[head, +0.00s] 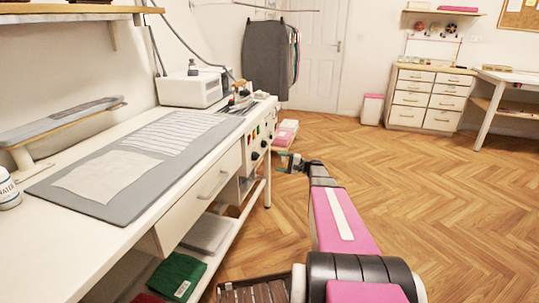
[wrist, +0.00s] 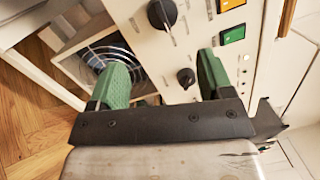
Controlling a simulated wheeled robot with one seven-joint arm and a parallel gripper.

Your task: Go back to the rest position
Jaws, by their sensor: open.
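My gripper (head: 291,161) is at the end of my pink and black arm, stretched forward over the floor beside the front of the white workbench (head: 120,232). In the wrist view my gripper (wrist: 160,80) has its two green fingers spread apart with nothing between them. The fingers point toward a white control panel (wrist: 200,62) with black knobs (wrist: 162,14), an orange button and a green button. I cannot tell whether a fingertip touches the panel.
A grey mat (head: 115,190) with cloth, a white machine (head: 190,90) and an iron (head: 241,92) are on the workbench. A green folded cloth (head: 176,276) lies on its lower shelf. Pink-and-white stacks (head: 287,132) stand beyond my gripper. The wooden floor (head: 440,200) to the right is clear.

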